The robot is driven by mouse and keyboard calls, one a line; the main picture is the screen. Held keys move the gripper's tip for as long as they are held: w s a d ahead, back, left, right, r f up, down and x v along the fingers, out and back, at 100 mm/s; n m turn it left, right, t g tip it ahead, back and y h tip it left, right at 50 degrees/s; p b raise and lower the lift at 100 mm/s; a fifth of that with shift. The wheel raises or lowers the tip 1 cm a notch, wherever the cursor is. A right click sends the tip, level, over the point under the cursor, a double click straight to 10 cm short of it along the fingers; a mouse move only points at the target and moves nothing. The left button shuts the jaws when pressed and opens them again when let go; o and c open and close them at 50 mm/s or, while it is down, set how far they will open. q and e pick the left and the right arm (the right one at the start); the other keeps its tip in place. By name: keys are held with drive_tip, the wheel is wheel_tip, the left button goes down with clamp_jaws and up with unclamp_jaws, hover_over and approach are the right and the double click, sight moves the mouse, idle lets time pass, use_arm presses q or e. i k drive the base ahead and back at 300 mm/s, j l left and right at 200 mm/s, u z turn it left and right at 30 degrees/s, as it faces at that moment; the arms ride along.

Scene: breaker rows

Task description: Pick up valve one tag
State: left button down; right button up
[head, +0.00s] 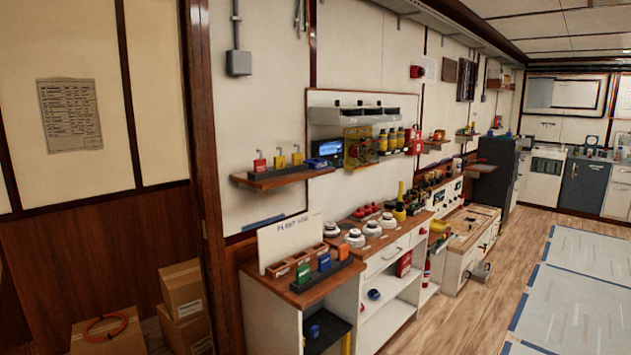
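Neither of my grippers is in view. Padlock-like pieces, red (260,165) and yellow (279,161), stand on the wall shelf (283,177) above. Their lettering is too small to read, so I cannot tell which piece is the valve one tag.
A white board (290,238) with writing stands behind the holder. White round devices (354,238) sit farther along the counter (385,240). Cardboard boxes (183,288) stand on the floor at left, one bearing a red ring (105,327).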

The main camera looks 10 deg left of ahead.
sight(279, 160)
drive_tip(key=i, duration=0.55)
drive_tip(key=i+l, duration=0.15)
drive_tip(key=i, duration=0.45)
